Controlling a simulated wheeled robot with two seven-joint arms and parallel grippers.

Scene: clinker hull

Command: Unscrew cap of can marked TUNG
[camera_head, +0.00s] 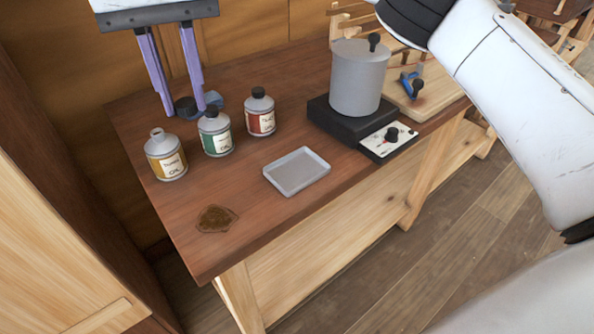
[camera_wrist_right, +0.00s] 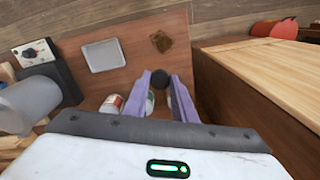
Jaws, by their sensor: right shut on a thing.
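The can with the yellow label (camera_head: 166,162) stands upright at the left of the bench, its bare pale neck showing with no cap on it. Its label looks like it reads TUNG OIL, though the print is small. My right gripper (camera_head: 184,110) is behind the cans, pointing down, its purple fingers shut on a black cap (camera_head: 186,106), apart from the can. The wrist view also shows the cap (camera_wrist_right: 160,79) between the fingertips. A green-label can (camera_head: 215,134) and a red-label can (camera_head: 260,114) stand alongside, both with black caps on. My left gripper is not in view.
A shallow grey tray (camera_head: 297,172) lies in front of the cans, near a brown stain (camera_head: 216,219). A grey pot (camera_head: 358,78) stands on a black heater with a dial panel (camera_head: 390,139). A small blue item (camera_head: 214,98) lies behind the cans.

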